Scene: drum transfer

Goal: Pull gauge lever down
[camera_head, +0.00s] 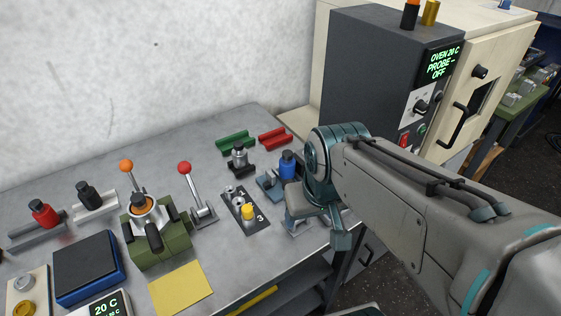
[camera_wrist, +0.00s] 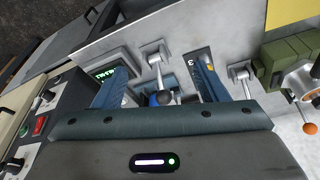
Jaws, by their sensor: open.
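My gripper (camera_wrist: 160,70) is open in the wrist view, with one blue finger on each side. A lever on a pale metal bracket (camera_wrist: 156,50) stands between the fingers, with a dark blue ball (camera_wrist: 163,98) near the palm; I cannot tell whether they touch it. A small gauge box with green digits (camera_wrist: 104,73) lies beside the left finger. In the head view my arm hides most of this lever, and its bracket (camera_head: 297,226) shows only in part. A red-ball lever (camera_head: 184,168) stands upright, apart from my gripper.
The grey oven (camera_head: 375,85) rises at the back right. A green fixture with an orange-ball lever (camera_head: 126,166) is on the left.

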